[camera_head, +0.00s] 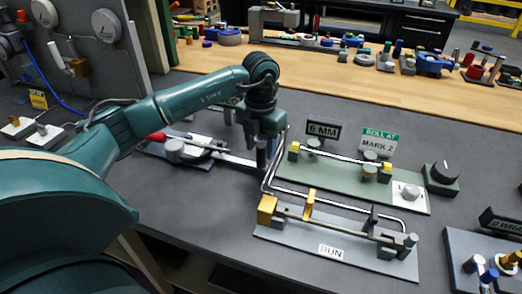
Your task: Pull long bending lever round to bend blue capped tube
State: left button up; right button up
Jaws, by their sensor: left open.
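My left gripper (262,160) points down, open, at the right end of this bar. Whether it touches the bar is unclear. My forearm passes above the tool and hides part of the area behind it. No blue cap can be made out there. My right gripper is out of view.
Close right of the gripper, a green board (335,182) carries a thin tube with yellow ends. In front lies a grey board (345,250) marked RUN with brass blocks and a bent tube. A black knob (443,172) stands right. Bare dark bench (190,210) lies front left.

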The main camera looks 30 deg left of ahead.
pick_arm(q)
jog(key=shift+f, duration=1.4)
jog(key=shift+c, duration=0.4)
grip_shut()
